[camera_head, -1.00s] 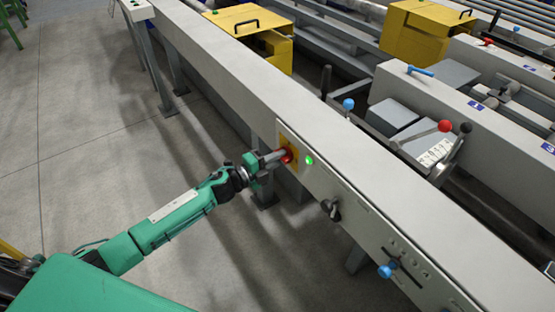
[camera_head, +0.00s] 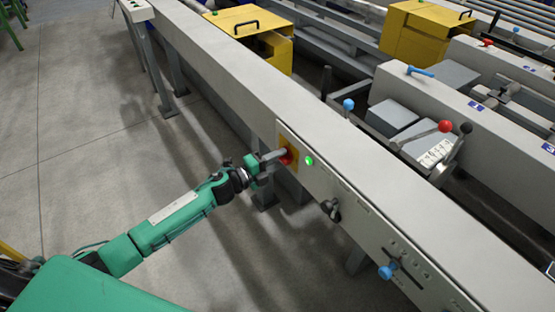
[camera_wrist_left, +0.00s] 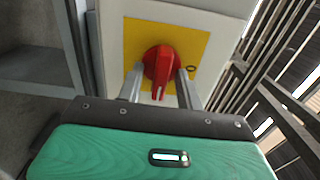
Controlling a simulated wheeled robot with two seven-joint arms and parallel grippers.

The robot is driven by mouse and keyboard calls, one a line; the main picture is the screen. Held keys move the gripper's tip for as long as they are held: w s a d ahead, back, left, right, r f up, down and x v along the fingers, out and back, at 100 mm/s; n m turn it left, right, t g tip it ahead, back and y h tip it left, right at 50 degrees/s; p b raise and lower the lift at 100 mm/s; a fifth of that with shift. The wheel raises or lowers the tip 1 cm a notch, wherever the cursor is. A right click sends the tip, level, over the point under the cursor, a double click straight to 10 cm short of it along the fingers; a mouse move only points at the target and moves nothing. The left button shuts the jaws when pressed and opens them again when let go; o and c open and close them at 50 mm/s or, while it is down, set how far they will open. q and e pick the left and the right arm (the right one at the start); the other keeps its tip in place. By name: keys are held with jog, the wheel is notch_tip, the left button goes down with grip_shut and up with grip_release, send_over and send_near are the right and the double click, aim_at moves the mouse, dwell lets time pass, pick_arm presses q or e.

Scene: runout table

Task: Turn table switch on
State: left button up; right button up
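The table switch is a red rotary knob (camera_head: 287,157) on a yellow plate (camera_head: 292,145), set in the side of the long grey beam. In the left wrist view the red knob (camera_wrist_left: 160,62) shows large on its yellow plate (camera_wrist_left: 197,42), with a white mark at the lower end of its handle. My left gripper (camera_head: 274,156) is just in front of the knob. In the left wrist view its two fingers (camera_wrist_left: 160,80) are spread, one on each side of the knob, with gaps visible, so it looks open and empty. My right gripper is not in view.
A green light (camera_head: 309,160) glows beside the switch. Further along the panel are a black knob (camera_head: 331,209) and a blue-handled lever (camera_head: 387,270). Levers with blue and red balls stand behind the beam. The floor (camera_head: 110,130) at left is open.

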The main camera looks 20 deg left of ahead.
pick_arm(q)
jog(key=v, duration=1.3)
jog(key=shift+s+a, duration=0.25)
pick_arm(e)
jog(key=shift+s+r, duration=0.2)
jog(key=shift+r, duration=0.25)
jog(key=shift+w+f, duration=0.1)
